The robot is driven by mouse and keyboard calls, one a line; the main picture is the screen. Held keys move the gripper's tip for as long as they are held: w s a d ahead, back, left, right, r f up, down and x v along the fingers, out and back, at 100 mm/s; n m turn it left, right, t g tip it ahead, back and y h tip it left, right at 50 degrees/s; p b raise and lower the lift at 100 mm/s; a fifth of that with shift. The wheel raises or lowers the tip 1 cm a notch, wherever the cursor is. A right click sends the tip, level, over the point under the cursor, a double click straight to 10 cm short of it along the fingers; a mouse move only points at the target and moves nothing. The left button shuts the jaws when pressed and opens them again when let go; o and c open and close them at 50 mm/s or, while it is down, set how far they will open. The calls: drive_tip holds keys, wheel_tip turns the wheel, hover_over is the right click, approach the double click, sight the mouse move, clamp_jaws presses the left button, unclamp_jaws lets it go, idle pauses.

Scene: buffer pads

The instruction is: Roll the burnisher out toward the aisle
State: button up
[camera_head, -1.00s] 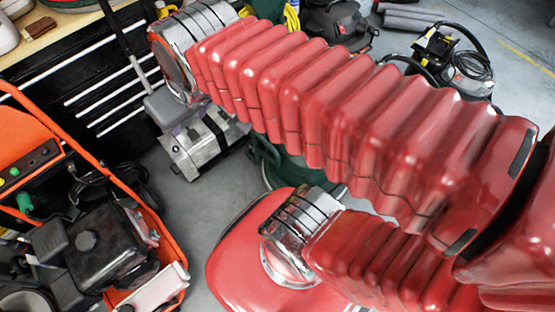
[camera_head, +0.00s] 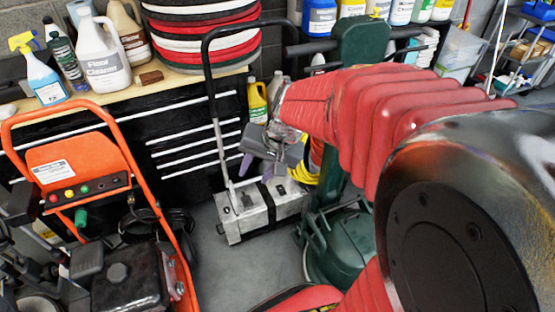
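No label shows which machine is the burnisher. A green upright floor machine (camera_head: 342,248) stands right of centre, its column partly hidden behind my arm. A steel box-shaped machine (camera_head: 262,212) with a tall black loop handle stands left of it. An orange-framed machine (camera_head: 158,180) with a control panel and black engine stands at the left. My gripper (camera_head: 270,170) hangs above the steel machine, right of its handle and left of the green column. Its purple-grey fingers look spread apart, with nothing seen between them. I see no clear contact with any machine.
A black drawer cabinet (camera_head: 180,140) stands behind, with bottles and stacked red, white and black pads (camera_head: 203,35) on its wooden top. A yellow bottle (camera_head: 257,101) is near my gripper. Bare floor (camera_head: 212,275) shows between the orange and green machines.

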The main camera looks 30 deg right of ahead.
drive_tip(key=w+d+f+m, duration=0.5)
drive_tip(key=d+f+m, duration=0.2)
drive_tip(key=d+f, duration=0.4)
drive_tip(key=m, duration=1.6)
hover_over(323, 250)
drive_tip(key=s+d, duration=0.3)
drive_tip(key=s, duration=0.1)
wheel_tip(323, 250, down, 38)
drive_tip(key=shift+d+r, duration=0.2)
drive_tip(key=shift+f, duration=0.1)
drive_tip(key=shift+x, duration=6.8)
drive_tip(key=shift+d, duration=0.15)
clamp_jaws()
